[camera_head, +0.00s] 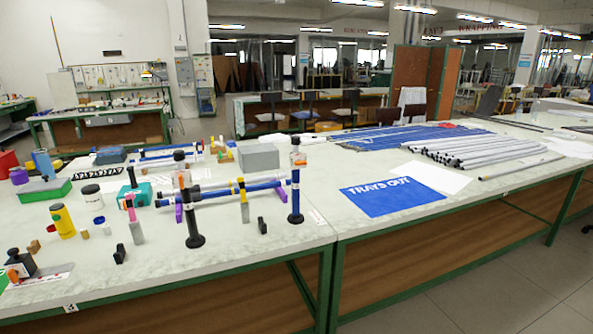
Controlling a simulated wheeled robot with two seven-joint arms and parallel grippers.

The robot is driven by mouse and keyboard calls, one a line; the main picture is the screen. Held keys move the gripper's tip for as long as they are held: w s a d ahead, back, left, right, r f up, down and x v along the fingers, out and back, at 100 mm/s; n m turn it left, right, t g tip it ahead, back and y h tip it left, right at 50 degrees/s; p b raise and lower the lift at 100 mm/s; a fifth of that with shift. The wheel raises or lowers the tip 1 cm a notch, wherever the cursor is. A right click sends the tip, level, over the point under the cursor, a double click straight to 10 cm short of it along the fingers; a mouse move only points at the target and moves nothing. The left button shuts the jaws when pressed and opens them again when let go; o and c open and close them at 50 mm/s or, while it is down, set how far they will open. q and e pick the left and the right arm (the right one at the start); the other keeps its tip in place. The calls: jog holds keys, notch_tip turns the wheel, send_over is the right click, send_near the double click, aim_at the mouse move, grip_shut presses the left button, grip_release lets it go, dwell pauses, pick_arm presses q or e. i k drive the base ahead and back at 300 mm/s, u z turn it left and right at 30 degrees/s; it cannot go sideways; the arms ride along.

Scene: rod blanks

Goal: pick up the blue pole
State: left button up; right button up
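A blue pole (222,191) with dark ends lies level across small purple and yellow supports on the near table. A second blue pole (295,192) stands upright on a black round foot at the right end of the first. Another blue pole (160,155) lies farther back on the same table. The frame does not show which blue pole the task names. Neither of my grippers is in view, and nothing is seen holding any pole.
A black upright post (191,220) stands before the level pole. Yellow can (62,222), green tray (44,190), teal box (134,194) and grey box (258,157) stand nearby. Right of a blue sheet (392,196), grey rods (480,149) lie bundled. The near-right table edge is clear.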

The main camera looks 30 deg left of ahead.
aim_at(295, 217)
jog(key=u, duration=0.1)
jog(key=i, duration=1.55)
jog(key=u, duration=1.25)
jog(key=i, duration=0.4)
jog(key=u, duration=0.5)
